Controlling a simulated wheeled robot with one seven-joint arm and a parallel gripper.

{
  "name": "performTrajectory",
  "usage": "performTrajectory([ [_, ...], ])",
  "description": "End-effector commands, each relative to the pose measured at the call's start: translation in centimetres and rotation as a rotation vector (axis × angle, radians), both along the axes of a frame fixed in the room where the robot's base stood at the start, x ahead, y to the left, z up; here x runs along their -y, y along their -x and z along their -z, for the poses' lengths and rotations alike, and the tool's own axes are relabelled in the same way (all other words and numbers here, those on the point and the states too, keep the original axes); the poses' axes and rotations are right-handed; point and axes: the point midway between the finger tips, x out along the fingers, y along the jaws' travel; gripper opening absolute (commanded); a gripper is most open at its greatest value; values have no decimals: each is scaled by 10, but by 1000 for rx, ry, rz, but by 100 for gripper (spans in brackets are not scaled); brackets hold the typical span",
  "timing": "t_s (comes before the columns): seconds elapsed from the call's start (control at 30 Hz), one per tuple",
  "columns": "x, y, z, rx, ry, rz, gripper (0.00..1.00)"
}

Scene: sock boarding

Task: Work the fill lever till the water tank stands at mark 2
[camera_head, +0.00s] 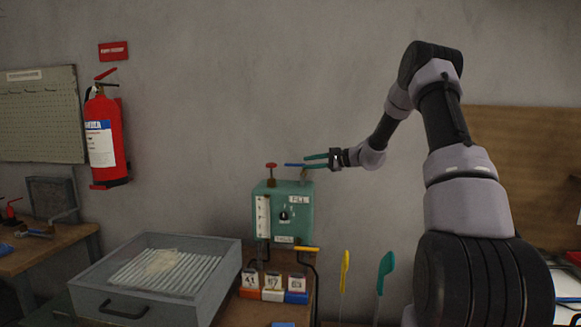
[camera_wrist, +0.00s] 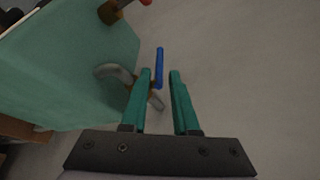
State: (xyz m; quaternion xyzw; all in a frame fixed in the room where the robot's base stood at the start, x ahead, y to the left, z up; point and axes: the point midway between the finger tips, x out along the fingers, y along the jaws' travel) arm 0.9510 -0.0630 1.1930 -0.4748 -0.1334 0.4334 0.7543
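The water tank is a teal box (camera_head: 298,214) on a bench by the wall, and its side fills the upper left of the wrist view (camera_wrist: 75,60). A white gauge strip (camera_head: 262,216) runs up its front left; its marks and level are too small to read. A blue lever (camera_head: 294,165) sticks out at the tank's top by a metal pipe fitting, above a white label (camera_head: 299,199). My gripper (camera_head: 306,161) is open at the lever's right. In the wrist view the blue lever (camera_wrist: 159,65) shows in the gap between the fingertips, nearer the left one; contact cannot be told.
A red valve knob (camera_head: 271,166) stands on the tank's top left. A yellow lever (camera_head: 307,249) sits low at the right. Small coloured boxes (camera_head: 273,295) and a grey tray (camera_head: 92,288) stand in front and left. Wall space above is clear.

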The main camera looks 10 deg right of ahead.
Motion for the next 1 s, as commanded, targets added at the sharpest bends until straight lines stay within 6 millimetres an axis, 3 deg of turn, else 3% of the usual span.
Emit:
performTrajectory([
  [0.2, -35, -25, 10, -1, 0, -4, 28],
  [0.4, -57, -43, 16, -1, 1, -1, 28],
  [0.83, -67, -50, 18, -1, 2, 0, 28],
  [0.87, -66, -50, 18, -1, 2, 0, 25],
  [0.93, -66, -50, 18, -1, 2, 0, 0],
  [1.0, -66, -50, 18, -1, 2, 0, 0],
])
